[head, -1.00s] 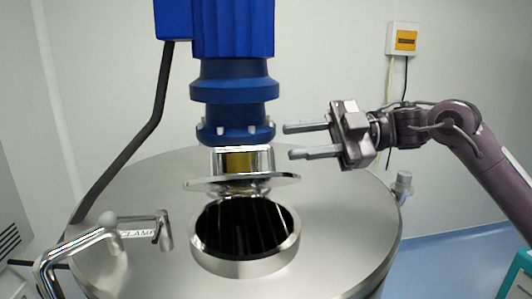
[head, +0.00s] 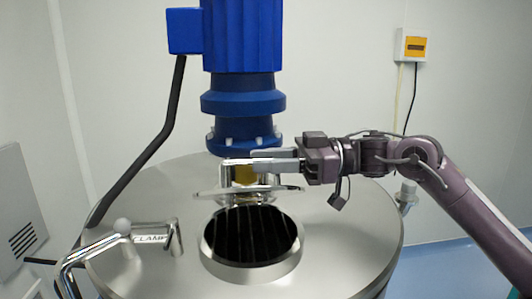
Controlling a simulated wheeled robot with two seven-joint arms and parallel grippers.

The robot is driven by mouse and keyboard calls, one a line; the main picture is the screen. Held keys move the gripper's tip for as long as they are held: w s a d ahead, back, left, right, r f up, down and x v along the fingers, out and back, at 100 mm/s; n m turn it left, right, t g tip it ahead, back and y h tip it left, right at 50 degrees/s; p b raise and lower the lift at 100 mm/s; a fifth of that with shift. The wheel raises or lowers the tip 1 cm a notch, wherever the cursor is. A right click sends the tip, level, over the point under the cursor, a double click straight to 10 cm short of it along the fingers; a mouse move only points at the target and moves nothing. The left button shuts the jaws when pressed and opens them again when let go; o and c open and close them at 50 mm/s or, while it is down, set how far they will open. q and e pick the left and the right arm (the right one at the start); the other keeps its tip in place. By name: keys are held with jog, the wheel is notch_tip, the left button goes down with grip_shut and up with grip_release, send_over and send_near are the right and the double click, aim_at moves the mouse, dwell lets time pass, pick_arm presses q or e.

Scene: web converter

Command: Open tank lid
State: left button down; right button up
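The steel tank (head: 345,235) has a round opening with a raised rim (head: 252,277) in its top, and its dark inside shows. A thin, shiny round lid (head: 215,194) stands clear of the opening, seen nearly edge-on above and behind it. My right gripper (head: 240,162) reaches in from the right. Its fingers lie level just above the lid, in front of the shiny mount under the blue motor (head: 243,100). The fingers overlap in this view, so the gap between them and any contact with the lid cannot be told. My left gripper is out of view.
A bent metal clamp handle (head: 120,240) stands at the left of the tank top. A black cable (head: 150,150) runs down from the motor at the left. A grey fitting (head: 407,192) is at the tank's right edge. The front right of the tank top is clear.

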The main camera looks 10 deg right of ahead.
jog(key=shift+a, duration=0.2)
jog(key=shift+c, duration=0.2)
jog(key=shift+s, duration=0.15)
grip_shut()
